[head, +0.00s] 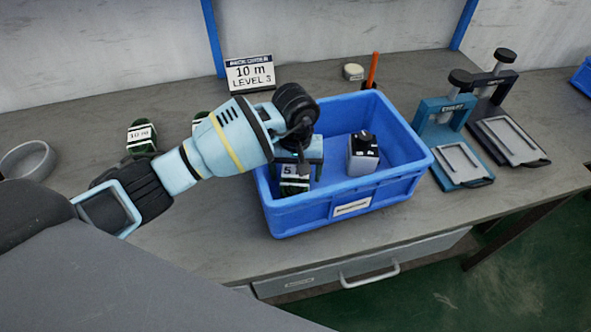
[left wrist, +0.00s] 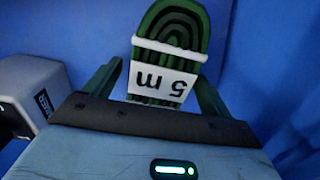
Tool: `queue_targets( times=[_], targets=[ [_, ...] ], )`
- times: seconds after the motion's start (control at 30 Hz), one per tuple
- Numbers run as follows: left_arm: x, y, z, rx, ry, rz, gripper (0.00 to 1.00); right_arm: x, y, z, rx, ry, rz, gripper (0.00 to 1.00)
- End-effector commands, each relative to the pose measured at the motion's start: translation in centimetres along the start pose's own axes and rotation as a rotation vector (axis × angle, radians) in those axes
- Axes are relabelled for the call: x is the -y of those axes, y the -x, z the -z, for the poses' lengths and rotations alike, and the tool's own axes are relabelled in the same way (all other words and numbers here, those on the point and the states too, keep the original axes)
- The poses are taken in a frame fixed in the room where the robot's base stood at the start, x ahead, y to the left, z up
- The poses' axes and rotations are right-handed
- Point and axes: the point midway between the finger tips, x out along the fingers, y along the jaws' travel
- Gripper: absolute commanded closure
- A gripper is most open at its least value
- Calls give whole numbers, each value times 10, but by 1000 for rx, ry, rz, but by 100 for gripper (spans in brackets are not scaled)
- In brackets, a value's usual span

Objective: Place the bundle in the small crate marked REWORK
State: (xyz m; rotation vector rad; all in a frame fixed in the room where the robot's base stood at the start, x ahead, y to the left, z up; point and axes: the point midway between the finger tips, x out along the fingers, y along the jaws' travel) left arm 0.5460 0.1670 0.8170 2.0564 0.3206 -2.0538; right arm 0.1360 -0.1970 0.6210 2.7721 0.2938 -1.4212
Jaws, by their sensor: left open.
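A blue crate (head: 335,212) stands on the bench with a white label on its front, too small to read surely. A dark green coiled bundle (head: 294,186) with a white "5 m" band is inside it, at the left. In the left wrist view the bundle (left wrist: 172,30) shows between my finger tips, its band upside down. My left gripper (head: 301,165) reaches down into the crate over the bundle. Its jaws are open, one finger on each side of the bundle. Whether the bundle touches the crate floor is hidden. My right gripper is not in view.
A grey-white block with a black top (head: 363,155) shares the crate, right of the bundle. A "10 m" bundle (head: 141,138) and another green one (head: 200,121) lie left. A "10 m LEVEL 3" sign (head: 250,74) stands behind. Teal (head: 445,140) and dark (head: 505,130) presses stand right.

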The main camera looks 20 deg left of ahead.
Motion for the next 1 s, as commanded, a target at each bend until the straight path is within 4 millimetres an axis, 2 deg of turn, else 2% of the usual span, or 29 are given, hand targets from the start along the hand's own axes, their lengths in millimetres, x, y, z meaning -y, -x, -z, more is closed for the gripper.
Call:
queue_targets(
  times=[0.27, 0.37, 0.7, 0.83, 1.0],
  targets=[
    [0, 10, 1, -4, 0, -2, 17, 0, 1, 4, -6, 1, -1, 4],
    [0, 23, 2, -5, 0, -1, 17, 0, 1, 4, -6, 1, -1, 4],
    [0, 90, 1, -4, -1, -1, 17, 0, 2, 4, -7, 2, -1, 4],
    [0, 108, 1, -2, -1, -1, 17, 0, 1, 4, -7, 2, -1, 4],
    [0, 121, 0, 0, 0, 0, 17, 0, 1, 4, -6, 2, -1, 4]
  ],
)
